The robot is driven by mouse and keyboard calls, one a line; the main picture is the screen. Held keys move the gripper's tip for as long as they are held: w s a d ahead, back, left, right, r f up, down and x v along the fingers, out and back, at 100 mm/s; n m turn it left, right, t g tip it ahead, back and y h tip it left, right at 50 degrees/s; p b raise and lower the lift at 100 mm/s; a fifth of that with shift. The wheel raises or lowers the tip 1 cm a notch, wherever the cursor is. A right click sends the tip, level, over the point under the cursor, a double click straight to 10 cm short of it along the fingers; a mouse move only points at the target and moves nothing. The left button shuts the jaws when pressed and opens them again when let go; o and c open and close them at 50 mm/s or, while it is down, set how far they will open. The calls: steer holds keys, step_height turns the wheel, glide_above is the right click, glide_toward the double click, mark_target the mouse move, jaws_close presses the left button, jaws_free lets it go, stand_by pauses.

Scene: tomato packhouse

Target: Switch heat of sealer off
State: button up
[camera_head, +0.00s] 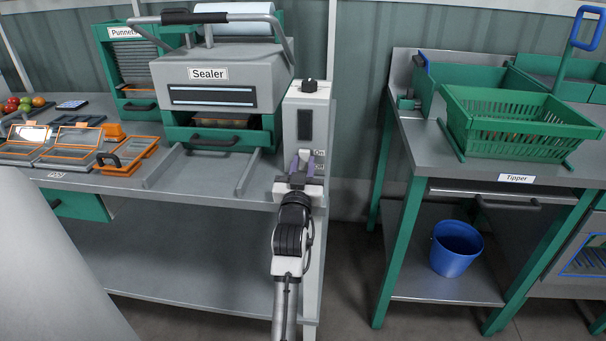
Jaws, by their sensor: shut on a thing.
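The sealer (226,73) is a grey machine with a green base, a dark front window and a label, standing on the left bench. To its right is a pale control post (291,132) with a dark panel, a black knob (309,86) on top and small On and Off lettering low on its front. My gripper (302,165) is at the lower front of this post, beside the lettering, with its purple fingers pointing up. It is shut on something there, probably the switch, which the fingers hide. I cannot tell the switch's position.
Orange-rimmed trays (75,143) and tomatoes (26,103) lie on the bench at left. The sealer's drawer handle (214,142) and two rails project forward. At right, past a gap, stands the Tipper table (470,160) with a green basket (515,120); a blue bucket (456,250) sits below.

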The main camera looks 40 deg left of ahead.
steer(key=o, duration=1)
steer(key=shift+d+f, duration=0.1)
